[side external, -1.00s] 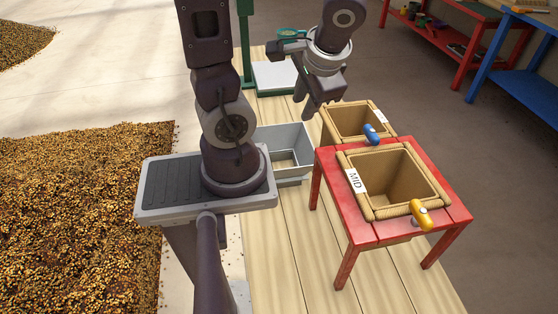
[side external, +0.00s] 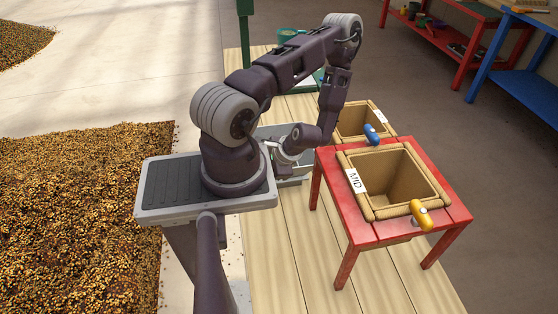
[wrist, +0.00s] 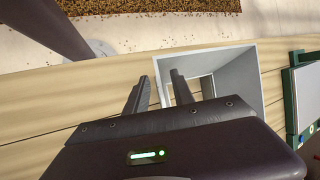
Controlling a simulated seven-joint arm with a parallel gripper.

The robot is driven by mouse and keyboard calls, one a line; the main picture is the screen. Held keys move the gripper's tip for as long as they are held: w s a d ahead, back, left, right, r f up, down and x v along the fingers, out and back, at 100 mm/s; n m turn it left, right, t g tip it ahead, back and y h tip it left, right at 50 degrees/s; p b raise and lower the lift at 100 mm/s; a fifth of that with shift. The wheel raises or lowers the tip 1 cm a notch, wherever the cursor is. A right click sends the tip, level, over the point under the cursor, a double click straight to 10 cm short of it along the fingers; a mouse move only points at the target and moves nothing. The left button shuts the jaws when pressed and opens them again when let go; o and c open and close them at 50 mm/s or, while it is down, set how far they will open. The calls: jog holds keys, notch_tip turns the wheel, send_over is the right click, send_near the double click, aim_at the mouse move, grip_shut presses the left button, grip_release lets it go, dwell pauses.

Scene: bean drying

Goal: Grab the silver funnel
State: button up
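The silver funnel (wrist: 235,72) is a grey, square, slope-walled hopper with an opening at its bottom, in the wrist view right of centre. In the side view only parts of it (side external: 292,183) show behind my arm. My gripper (wrist: 160,76) is open, its two dark fingers apart at the funnel's left side. In the picture the left wall lies between the fingers; I cannot tell whether they touch it or how deep they reach. In the side view my arm hides the fingertips.
A green-framed scale (wrist: 303,95) stands to the right in the wrist view. Wooden planks (side external: 290,240) lie underneath.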

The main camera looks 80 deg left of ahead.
jog(key=shift+s+a+f, duration=0.15)
jog(key=shift+a+f, duration=0.05)
jog(key=shift+f, duration=0.15)
grip_shut()
dwell(1.2)
